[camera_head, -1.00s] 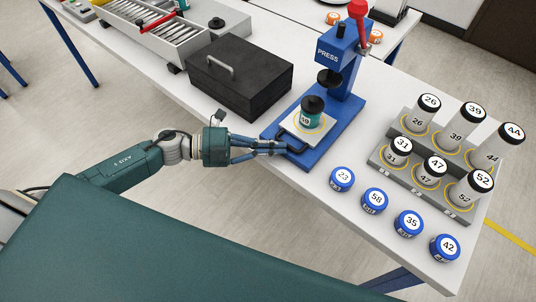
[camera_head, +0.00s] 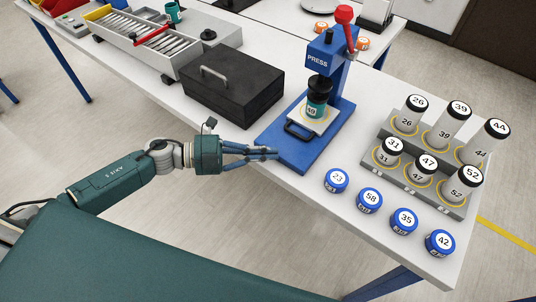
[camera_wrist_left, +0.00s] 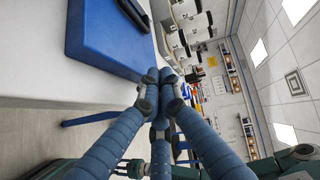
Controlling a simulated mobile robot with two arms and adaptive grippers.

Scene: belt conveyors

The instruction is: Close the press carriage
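The blue press (camera_head: 318,62) with a red lever stands on the white table. Its carriage, a white plate (camera_head: 318,127) with a black front handle (camera_head: 297,131), sits on the blue base (camera_head: 290,152) with the plate beneath the ram. A teal jar (camera_head: 315,109) with a black top and label 49 stands on the plate, directly under the ram. My left gripper (camera_head: 276,153) is at the front-left edge of the base, short of the handle. Its fingers are together and empty, also in the left wrist view (camera_wrist_left: 166,76). The blue base (camera_wrist_left: 112,36) shows there too. My right gripper is out of view.
A black box (camera_head: 233,84) with a handle stands left of the press. A stepped rack (camera_head: 400,180) of numbered cylinders is at the right. Several blue numbered caps, such as 23 (camera_head: 336,181), line the table's front edge.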

